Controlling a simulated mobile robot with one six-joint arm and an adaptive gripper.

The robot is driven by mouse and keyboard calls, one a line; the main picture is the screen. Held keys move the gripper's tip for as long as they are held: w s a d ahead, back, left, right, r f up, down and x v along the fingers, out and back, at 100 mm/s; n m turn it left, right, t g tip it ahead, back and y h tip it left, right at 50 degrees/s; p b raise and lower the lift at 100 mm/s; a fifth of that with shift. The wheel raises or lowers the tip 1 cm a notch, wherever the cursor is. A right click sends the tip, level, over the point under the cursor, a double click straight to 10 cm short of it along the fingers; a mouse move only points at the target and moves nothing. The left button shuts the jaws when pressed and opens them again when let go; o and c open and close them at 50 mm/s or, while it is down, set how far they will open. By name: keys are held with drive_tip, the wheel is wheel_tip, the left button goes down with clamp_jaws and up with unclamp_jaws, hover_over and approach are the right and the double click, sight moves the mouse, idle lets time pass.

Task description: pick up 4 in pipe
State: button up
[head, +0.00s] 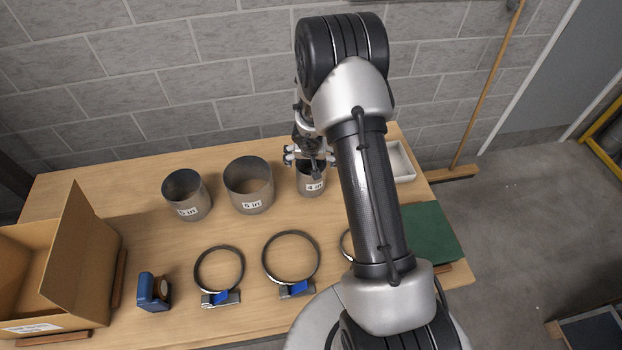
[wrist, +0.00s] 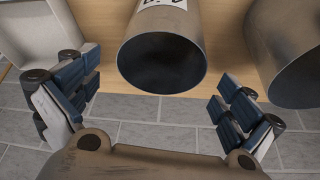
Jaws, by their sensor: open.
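The 4 in pipe (head: 311,181) is a short grey metal cylinder standing upright on the wooden table, with a white "4 in" label on its side. My gripper (head: 309,158) is above and at the pipe's far rim in the head view, partly covering it. In the wrist view, the pipe (wrist: 163,50) stands between the open fingers of my gripper (wrist: 155,98), with its dark open mouth towards the camera. A gap shows on each side, and no finger is seen touching it. The pipe's label is only partly visible there.
The 6 in pipe (head: 249,186) stands just left of the 4 in pipe, and another labelled pipe (head: 186,195) stands farther left. Ring clamps (head: 291,258) lie in front. A cardboard box (head: 75,255) is at left, a white tray (head: 401,163) at right. A block wall is behind.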

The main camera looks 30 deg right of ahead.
sight(311, 166)
drive_tip(key=b+x, duration=0.4)
drive_tip(key=x, duration=0.1)
drive_tip(key=shift+s+a+f, duration=0.1)
drive_tip(key=shift+s+f, duration=0.05)
drive_tip(key=shift+f, duration=0.15)
drive_tip(key=shift+c, duration=0.4)
drive_tip(key=c, duration=1)
